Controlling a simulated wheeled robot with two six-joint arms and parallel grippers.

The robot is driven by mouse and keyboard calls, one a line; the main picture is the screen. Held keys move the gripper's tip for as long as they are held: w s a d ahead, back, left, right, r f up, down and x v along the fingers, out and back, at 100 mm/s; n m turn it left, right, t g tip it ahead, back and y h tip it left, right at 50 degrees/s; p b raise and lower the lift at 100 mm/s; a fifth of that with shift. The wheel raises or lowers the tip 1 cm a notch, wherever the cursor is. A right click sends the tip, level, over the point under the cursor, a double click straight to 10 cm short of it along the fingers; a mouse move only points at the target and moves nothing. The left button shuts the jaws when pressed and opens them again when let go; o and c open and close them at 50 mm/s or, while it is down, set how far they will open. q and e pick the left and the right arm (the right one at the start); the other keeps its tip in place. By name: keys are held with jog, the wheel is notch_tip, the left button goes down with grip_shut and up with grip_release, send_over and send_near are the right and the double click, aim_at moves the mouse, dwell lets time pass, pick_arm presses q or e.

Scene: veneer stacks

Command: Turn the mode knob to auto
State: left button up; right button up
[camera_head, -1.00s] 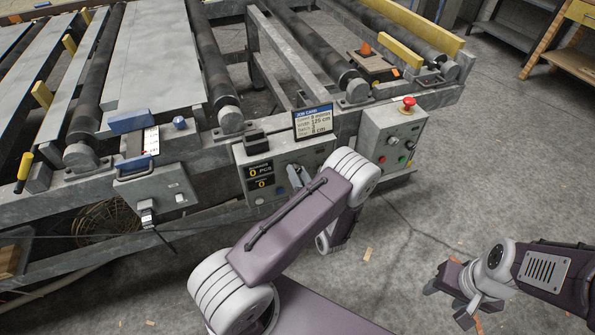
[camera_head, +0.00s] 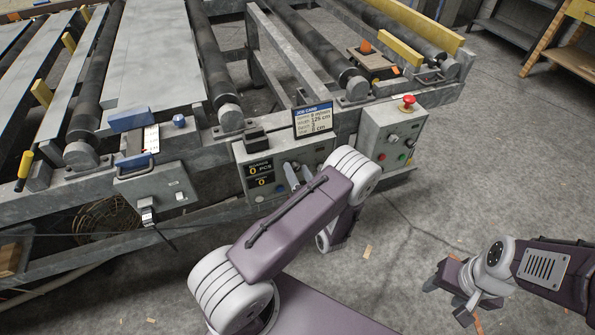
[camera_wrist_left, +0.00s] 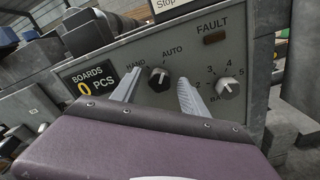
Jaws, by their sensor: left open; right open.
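The mode knob (camera_wrist_left: 159,79) is a dark knob with a pale pointer on the grey control panel (camera_wrist_left: 235,45). HAND is printed to its upper left and AUTO to its upper right. The pointer looks roughly upward; I cannot tell exactly which label it meets. My left gripper (camera_wrist_left: 158,83) is open, with one finger on each side of the knob; contact is not clear. In the head view my left gripper (camera_head: 297,172) is at the panel front, partly hidden by my arm. My right gripper (camera_head: 456,291) is open, low at the right, away from the panel.
A second knob numbered up to 5 (camera_wrist_left: 228,87) sits just right of the left gripper's right finger. A BOARDS counter display (camera_wrist_left: 87,83) is at the left. A box with a red stop button (camera_head: 407,103) stands to the right.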

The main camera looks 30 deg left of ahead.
pick_arm(q)
jog(key=p+v, duration=0.1)
jog(key=v, duration=0.8)
jog(key=shift+a, duration=0.15)
